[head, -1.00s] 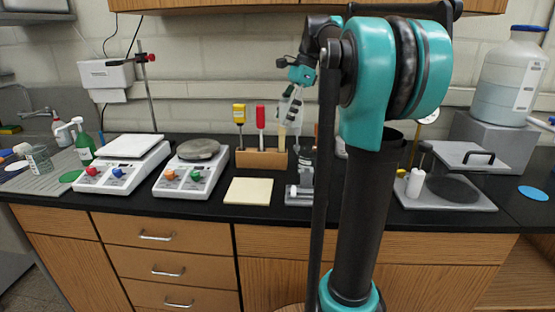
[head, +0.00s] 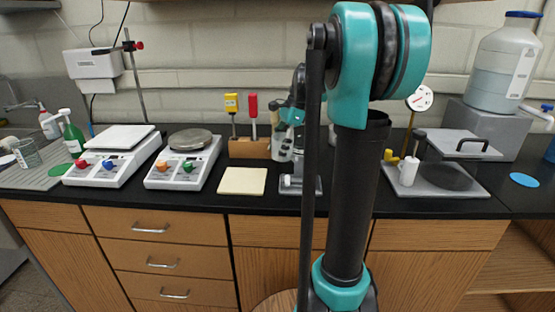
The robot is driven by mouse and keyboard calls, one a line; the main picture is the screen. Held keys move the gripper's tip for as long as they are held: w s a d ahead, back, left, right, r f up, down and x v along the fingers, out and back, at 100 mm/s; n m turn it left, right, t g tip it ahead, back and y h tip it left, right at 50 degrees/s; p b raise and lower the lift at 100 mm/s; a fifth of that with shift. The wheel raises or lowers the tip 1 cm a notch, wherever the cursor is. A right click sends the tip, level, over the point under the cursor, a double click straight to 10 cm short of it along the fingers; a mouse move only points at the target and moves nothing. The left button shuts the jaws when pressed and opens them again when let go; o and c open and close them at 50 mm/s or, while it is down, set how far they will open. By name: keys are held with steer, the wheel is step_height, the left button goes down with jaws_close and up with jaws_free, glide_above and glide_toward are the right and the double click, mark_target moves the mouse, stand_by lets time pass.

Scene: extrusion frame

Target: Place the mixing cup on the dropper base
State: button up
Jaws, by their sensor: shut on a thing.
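My gripper (head: 287,118) is at the back of the counter, left of my upright arm link, and points down. It is shut on a pale, see-through cup with dark marks, the mixing cup (head: 283,148). The cup is roughly upright above and behind a small grey metal stand, which looks like the dropper base (head: 291,184). I cannot tell whether the cup touches the stand. My own arm hides the right side of the gripper and part of the stand.
A wooden rack (head: 248,148) with yellow and red handled tools stands close left of the cup. A cream pad (head: 242,181) lies in front. Two white hotplates (head: 185,165) stand further left. A grey tray (head: 430,183) with a white bottle is at right.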

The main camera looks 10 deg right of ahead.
steer(key=shift+f, duration=1.95)
steer(key=o, duration=0.5)
steer(key=shift+f, duration=0.15)
steer(key=shift+o, duration=0.8)
